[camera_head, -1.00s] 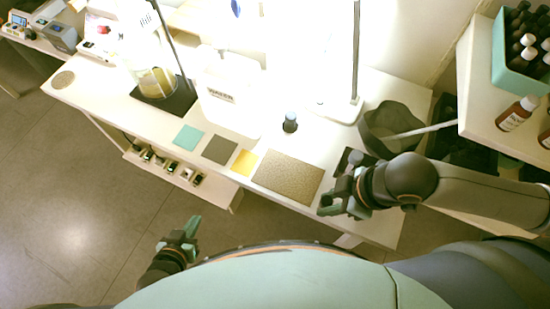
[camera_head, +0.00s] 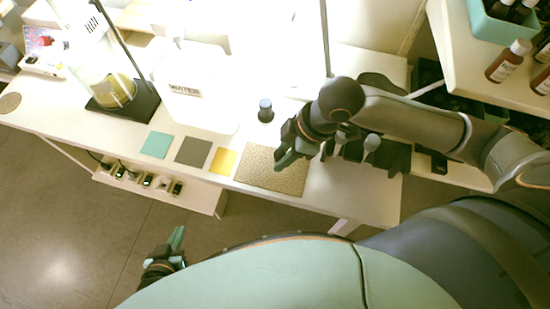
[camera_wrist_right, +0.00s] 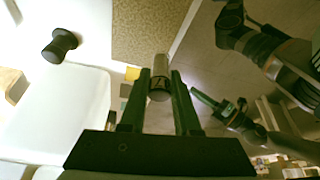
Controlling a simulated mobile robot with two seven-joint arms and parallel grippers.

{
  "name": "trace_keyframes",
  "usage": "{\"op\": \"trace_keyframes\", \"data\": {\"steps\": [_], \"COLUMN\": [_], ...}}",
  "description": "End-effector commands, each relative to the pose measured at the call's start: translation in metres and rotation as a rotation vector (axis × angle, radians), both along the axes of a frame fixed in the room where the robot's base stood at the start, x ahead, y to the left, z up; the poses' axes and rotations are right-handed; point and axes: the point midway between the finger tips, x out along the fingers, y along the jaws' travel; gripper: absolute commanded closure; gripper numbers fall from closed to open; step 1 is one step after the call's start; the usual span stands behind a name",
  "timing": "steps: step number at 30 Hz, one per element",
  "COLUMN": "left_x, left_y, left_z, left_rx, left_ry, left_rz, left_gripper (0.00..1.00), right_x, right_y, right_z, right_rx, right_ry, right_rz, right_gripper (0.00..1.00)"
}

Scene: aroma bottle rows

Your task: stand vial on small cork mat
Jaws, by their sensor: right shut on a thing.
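My right gripper (camera_head: 286,154) is shut on a small vial (camera_wrist_right: 159,80), which shows as a greyish cylinder between the fingertips in the right wrist view. In the head view the vial is hard to make out. The gripper is above the right part of a large rectangular speckled cork mat (camera_head: 262,172), also in the wrist view (camera_wrist_right: 145,28). A small round cork-coloured mat (camera_head: 9,102) lies at the table's far left end. My left gripper (camera_head: 172,244) is off the table's front edge, empty, its fingers apparently apart.
Teal (camera_head: 157,145), dark grey (camera_head: 193,152) and yellow (camera_head: 223,161) mats lie left of the large mat. Brown bottles (camera_head: 508,62) stand on the right shelf.

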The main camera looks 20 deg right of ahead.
Motion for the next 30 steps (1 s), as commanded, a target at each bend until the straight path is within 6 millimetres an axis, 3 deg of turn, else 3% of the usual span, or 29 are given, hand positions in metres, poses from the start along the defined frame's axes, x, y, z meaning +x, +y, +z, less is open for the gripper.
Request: {"op": "trace_keyframes", "data": {"steps": [1, 6, 14, 19, 30], "left_x": [0.000, 0.000, 0.000, 0.000, 0.000], "left_y": [0.000, 0.000, 0.000, 0.000, 0.000], "left_z": [-0.004, -0.007, -0.010, -0.013, -0.012], "left_rx": [0.000, 0.000, 0.000, 0.000, 0.000], "left_ry": [-0.001, -0.001, -0.001, -0.001, 0.000], "left_rz": [0.000, 0.000, 0.000, 0.000, 0.000], "left_gripper": [1.00, 1.00, 1.00, 1.00, 1.00], "right_x": [0.008, 0.027, 0.039, 0.037, 0.037], "right_y": [0.001, 0.003, 0.004, 0.004, 0.004], "right_z": [-0.014, -0.036, -0.050, -0.075, -0.081], "right_rx": [-0.002, 0.000, -0.001, -0.002, -0.002], "right_ry": [0.004, 0.002, 0.001, 0.003, 0.000], "right_rz": [-0.002, -0.001, -0.001, 0.000, 0.001], "right_gripper": [1.00, 1.00, 1.00, 1.00, 1.00]}}
